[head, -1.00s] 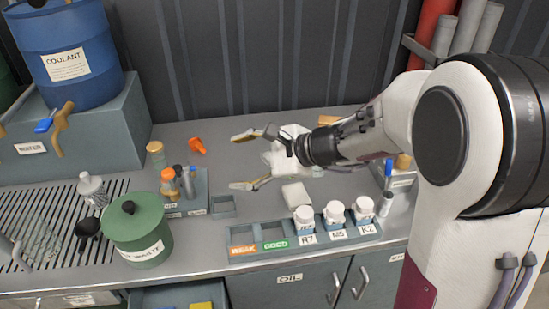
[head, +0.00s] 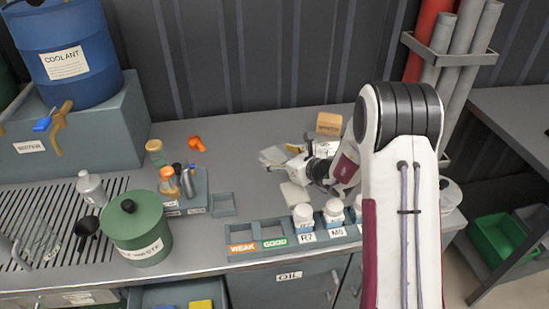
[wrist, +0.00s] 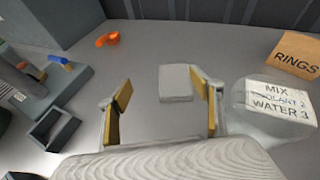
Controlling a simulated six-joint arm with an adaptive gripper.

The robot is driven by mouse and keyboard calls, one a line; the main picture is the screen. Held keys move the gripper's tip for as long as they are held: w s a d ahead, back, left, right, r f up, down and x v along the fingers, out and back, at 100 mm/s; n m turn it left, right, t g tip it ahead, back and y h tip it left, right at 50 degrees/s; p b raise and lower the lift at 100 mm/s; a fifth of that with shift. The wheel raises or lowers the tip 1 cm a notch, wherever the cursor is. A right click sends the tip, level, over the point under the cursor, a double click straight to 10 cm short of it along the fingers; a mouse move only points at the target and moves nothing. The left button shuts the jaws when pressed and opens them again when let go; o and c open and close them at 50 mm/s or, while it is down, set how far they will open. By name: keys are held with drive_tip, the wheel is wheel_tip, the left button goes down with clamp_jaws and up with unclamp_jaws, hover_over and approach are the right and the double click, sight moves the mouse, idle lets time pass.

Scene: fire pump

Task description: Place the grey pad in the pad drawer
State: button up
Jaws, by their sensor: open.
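A light grey square pad (wrist: 176,83) lies flat on the counter in the wrist view, between and just beyond my fingertips. In the head view it appears as a pale patch (head: 272,156) left of my gripper. My gripper (wrist: 162,105) is open and empty, with a yellow-padded finger on each side; it also shows in the head view (head: 295,157), partly hidden by my arm. A second pale flat piece (head: 296,197) lies nearer the counter front. An open blue-grey drawer (head: 150,298) with a yellow item inside shows below; I cannot read a pad label on it.
A clear container (wrist: 275,100) labelled as a mix stands right of my gripper, close to a RINGS box (wrist: 295,55). A small empty tray (wrist: 55,132) is at left. White bottles stand in a rack (head: 262,256) at the front. An orange piece (head: 196,144) lies behind.

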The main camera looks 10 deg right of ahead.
sight(271, 151)
drive_tip(key=shift+w+d+f+m+h, duration=0.4)
drive_tip(key=shift+w+d+f+m, duration=0.25)
drive_tip(key=shift+d+f+m, duration=0.3)
drive_tip(key=shift+r+t, duration=0.1)
drive_tip(key=shift+t, duration=0.2)
drive_tip(key=shift+x, duration=1.25)
drive_tip(key=shift+x, duration=2.65)
drive_tip(key=shift+s, duration=0.1)
drive_tip(key=c, duration=1.1)
